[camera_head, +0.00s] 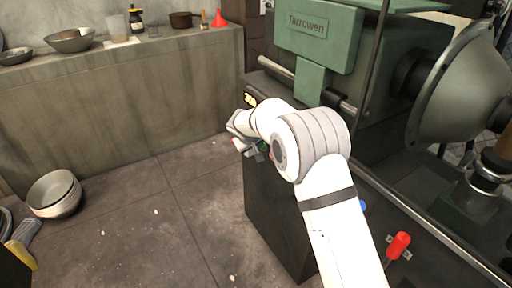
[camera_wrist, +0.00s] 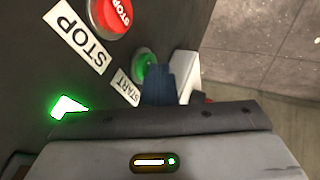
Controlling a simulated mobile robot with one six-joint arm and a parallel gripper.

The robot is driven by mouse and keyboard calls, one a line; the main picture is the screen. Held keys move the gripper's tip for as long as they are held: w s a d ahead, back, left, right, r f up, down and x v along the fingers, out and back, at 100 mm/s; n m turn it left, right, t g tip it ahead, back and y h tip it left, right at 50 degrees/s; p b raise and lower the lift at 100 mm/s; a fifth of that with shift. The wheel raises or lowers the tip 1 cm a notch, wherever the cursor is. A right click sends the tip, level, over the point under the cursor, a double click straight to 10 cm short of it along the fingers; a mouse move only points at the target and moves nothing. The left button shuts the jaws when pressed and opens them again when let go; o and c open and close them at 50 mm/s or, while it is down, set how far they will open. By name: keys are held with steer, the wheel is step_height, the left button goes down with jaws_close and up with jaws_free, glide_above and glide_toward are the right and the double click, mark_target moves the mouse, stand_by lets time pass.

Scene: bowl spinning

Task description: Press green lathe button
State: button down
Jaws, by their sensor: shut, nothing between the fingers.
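The green start button (camera_wrist: 144,64) shows in the wrist view on the dark lathe panel, beside a white START label (camera_wrist: 126,87). My gripper (camera_wrist: 172,84) is shut and empty. Its fingertips are right at the button's lower right side and cover part of it; I cannot tell whether they touch it. In the head view my gripper (camera_head: 246,138) is at the left front of the green lathe (camera_head: 370,60), and a small bit of the green button (camera_head: 266,147) shows beside it.
A red stop button (camera_wrist: 115,14) with a STOP label (camera_wrist: 77,35) sits close to the green button. A red-handled lever (camera_head: 398,245) stands at the lathe's right front. The floor left of the lathe is mostly clear.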

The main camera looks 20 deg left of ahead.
steer(key=s+a+f+p+v, duration=0.1)
steer(key=a+p+v, duration=0.1)
steer(key=v, duration=0.9)
steer(key=shift+s+r, duration=0.15)
steer(key=shift+s, duration=0.15)
